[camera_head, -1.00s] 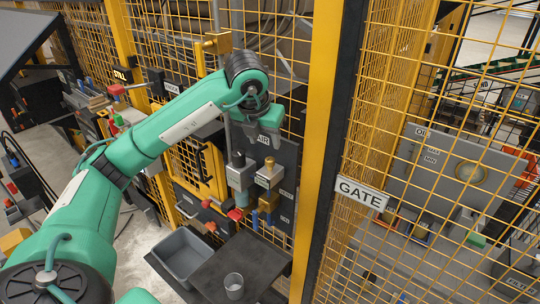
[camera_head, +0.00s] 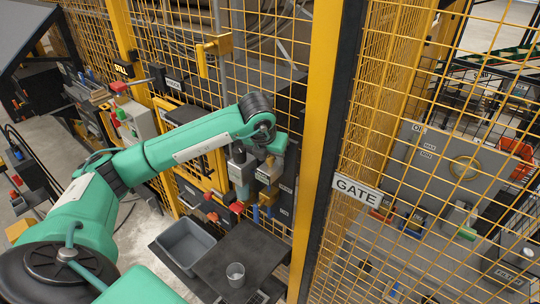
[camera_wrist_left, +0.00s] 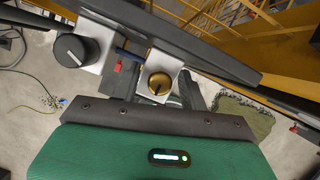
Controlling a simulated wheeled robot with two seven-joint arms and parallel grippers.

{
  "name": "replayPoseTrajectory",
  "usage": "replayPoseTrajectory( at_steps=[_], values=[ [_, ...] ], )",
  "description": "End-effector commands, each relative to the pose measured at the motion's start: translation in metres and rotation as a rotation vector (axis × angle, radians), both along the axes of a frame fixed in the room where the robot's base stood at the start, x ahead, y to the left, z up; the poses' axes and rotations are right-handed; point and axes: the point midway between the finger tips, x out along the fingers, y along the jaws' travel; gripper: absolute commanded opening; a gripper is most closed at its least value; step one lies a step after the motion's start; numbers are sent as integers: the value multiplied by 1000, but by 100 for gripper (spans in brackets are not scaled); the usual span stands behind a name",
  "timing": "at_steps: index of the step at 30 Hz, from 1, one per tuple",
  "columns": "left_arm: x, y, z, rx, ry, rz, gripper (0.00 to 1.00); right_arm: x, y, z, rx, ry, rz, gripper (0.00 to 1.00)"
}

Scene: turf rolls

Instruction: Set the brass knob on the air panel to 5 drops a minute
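The air panel (camera_head: 287,190) hangs on the yellow mesh fence, partly covered by my left arm. In the left wrist view the round brass knob (camera_wrist_left: 159,84) sits on a pale metal block, with a dark pointer mark on its face. A black knob (camera_wrist_left: 70,50) on another pale block is left of it. My left gripper (camera_head: 270,163) points down at the brass knob's block in the head view. Dark finger-like parts stand apart on either side of the knob in the wrist view, and no contact shows. The scale is not readable. My right gripper is out of view.
Below the panel are a grey bin (camera_head: 186,247) and a dark shelf (camera_head: 225,258) with a clear cup (camera_head: 235,274). Red-handled valves (camera_head: 212,217) sit close under the knobs.

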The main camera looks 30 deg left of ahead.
Motion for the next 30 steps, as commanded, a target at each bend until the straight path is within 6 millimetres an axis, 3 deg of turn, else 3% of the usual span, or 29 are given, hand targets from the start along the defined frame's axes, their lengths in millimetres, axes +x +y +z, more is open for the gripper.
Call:
replayPoseTrajectory(
  at_steps=[1,6,17,30],
  values=[
    [0,0,0,0,0,0,33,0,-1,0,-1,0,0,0],
    [0,0,0,-1,0,0,2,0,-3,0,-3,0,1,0],
    [0,0,-3,0,-3,-54,2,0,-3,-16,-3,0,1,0],
    [1,0,-5,1,-6,-392,2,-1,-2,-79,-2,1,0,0]
  ],
)
